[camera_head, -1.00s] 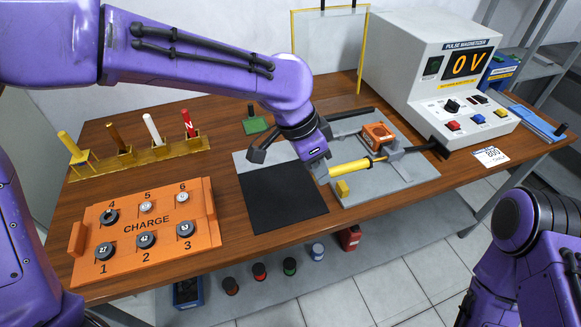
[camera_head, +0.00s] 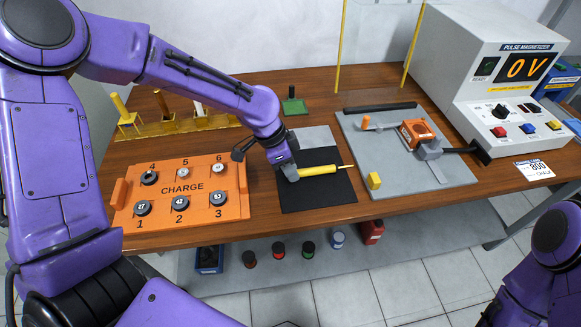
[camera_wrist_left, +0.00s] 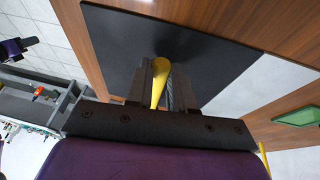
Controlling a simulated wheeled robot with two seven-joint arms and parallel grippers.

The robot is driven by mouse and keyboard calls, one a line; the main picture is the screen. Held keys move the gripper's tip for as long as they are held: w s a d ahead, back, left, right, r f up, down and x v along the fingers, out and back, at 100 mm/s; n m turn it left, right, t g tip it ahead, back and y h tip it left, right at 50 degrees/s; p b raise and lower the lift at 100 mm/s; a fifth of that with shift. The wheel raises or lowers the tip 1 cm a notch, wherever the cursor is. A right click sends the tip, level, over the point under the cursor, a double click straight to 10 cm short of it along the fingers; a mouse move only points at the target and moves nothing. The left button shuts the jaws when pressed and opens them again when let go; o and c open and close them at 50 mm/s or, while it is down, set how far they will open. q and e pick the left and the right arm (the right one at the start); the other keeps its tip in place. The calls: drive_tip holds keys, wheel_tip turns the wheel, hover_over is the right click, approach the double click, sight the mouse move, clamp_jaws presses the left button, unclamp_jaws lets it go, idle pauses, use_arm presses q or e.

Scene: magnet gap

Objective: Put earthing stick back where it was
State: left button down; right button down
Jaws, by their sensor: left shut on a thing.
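The earthing stick is a yellow rod (camera_head: 322,170) with a thin metal tip pointing right in the head view. My left gripper (camera_head: 291,172) is shut on its left end. The stick lies level over the black mat (camera_head: 318,200); I cannot tell whether it touches the mat. In the left wrist view the yellow rod (camera_wrist_left: 159,78) sits between the jaws (camera_wrist_left: 159,90), with the mat (camera_wrist_left: 112,55) behind it. My right arm shows at the lower right, but its gripper is out of view.
The rack (camera_head: 175,127) at the back left holds several upright sticks. The orange CHARGE tray (camera_head: 182,192) is left of the mat. The grey plate (camera_head: 400,177) with an orange coil block (camera_head: 417,132) is to the right. The magnetizer (camera_head: 465,75), reading 0 V, stands at the back right.

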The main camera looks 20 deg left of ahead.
use_arm(q)
drive_tip(key=shift+w+f, duration=0.25)
drive_tip(key=shift+f, duration=0.05)
drive_tip(key=shift+s+d, duration=0.1)
drive_tip(key=c, duration=1.4)
unclamp_jaws()
drive_tip(key=shift+f, duration=0.1)
drive_tip(key=o, duration=0.4)
drive_tip(key=shift+r, duration=0.3)
drive_tip(key=p+v, duration=0.1)
drive_tip(key=v, duration=1.1)
